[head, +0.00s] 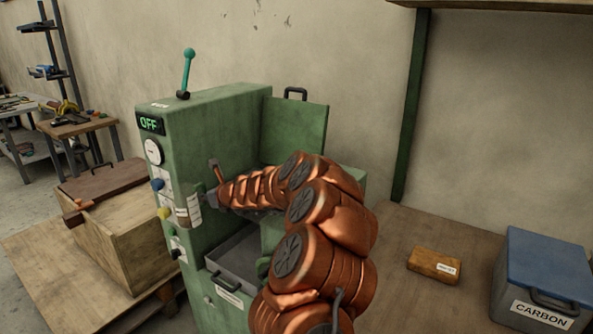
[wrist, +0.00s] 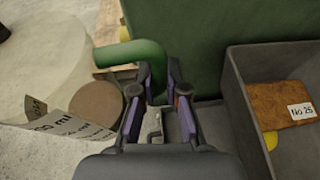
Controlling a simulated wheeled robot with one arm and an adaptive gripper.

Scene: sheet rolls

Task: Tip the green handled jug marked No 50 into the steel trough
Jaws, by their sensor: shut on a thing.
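My gripper (wrist: 158,85) is shut on the green handle (wrist: 140,52) of a clear jug. The jug (wrist: 45,60) shows at the left of the wrist view, with a printed label ending in "ml" and a brown round patch. In the head view the jug (head: 186,211) is small, held before the green machine's front, with brown contents low in it; it looks roughly upright. I cannot read No 50 on it. The steel trough (head: 241,250) lies below and right of it; in the wrist view the trough (wrist: 236,100) holds a brown block marked No 25 (wrist: 283,100).
The green machine (head: 210,110) has a display reading OFF and a lever on top. A wooden crate (head: 115,230) stands at its left. A brown block (head: 434,265) and a blue-lidded CARBON box (head: 545,280) lie on the surface at right. My arm hides part of the machine.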

